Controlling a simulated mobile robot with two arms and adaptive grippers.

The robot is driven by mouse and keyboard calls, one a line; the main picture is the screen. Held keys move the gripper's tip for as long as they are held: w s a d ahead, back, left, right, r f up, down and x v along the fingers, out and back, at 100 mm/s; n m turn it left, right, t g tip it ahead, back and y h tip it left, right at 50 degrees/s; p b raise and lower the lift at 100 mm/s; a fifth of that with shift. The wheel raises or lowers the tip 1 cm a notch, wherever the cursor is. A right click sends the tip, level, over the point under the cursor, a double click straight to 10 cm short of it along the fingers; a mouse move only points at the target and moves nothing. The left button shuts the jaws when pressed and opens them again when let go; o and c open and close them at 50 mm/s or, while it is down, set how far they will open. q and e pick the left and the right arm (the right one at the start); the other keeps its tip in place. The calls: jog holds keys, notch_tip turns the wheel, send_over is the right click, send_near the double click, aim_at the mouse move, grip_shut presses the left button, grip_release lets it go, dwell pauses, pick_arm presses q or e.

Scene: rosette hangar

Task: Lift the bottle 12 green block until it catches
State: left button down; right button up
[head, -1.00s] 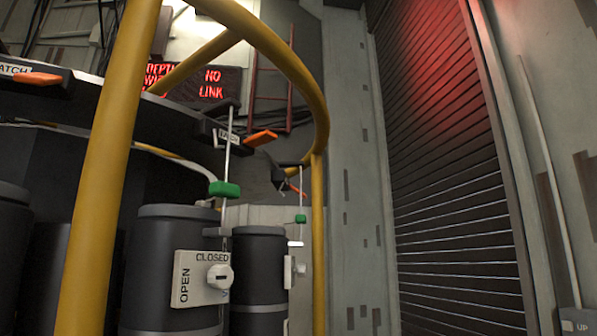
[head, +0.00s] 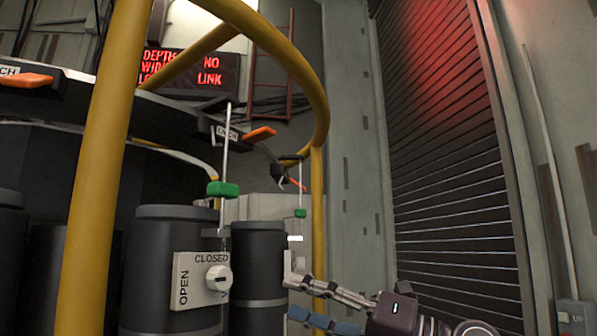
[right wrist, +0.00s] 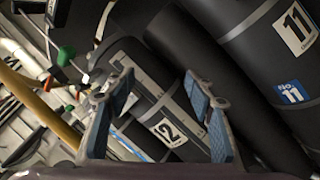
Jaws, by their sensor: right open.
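Two green blocks hang on thin rods in the head view: a nearer one (head: 223,188) above a dark bottle (head: 165,235), and a smaller, farther one (head: 300,213) beside a second dark bottle (head: 258,262). Bottle numbers are not readable there. In the right wrist view a bottle labelled 12 (right wrist: 168,132) lies beyond my fingers, and two green blocks show at the upper left, one larger (right wrist: 66,55). I cannot tell for sure which block belongs to bottle 12. My right gripper (head: 292,296) is open and empty, below and apart from both blocks. My left gripper is out of view.
A yellow rail (head: 108,180) curves in front of the bottles. An OPEN/CLOSED plate with a white knob (head: 218,278) faces me. Orange latch handles (head: 258,134) sit above. Bottle 11 (right wrist: 298,25) is at the wrist view's upper right. A slatted shutter (head: 450,190) stands right.

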jog(key=s+a+r+n+h+p, duration=0.1)
jog(key=s+a+r+n+h, duration=0.15)
jog(key=s+r+n, duration=0.6)
jog(key=m+t+h, duration=0.1)
jog(key=t+h, duration=0.1)
jog(key=t, duration=0.1)
send_near(230, 190)
jog(key=shift+p+x, duration=3)
jog(key=shift+x, duration=1.6)
jog(key=shift+w+a, duration=0.1)
jog(key=shift+a, duration=0.1)
jog(key=shift+c, duration=0.2)
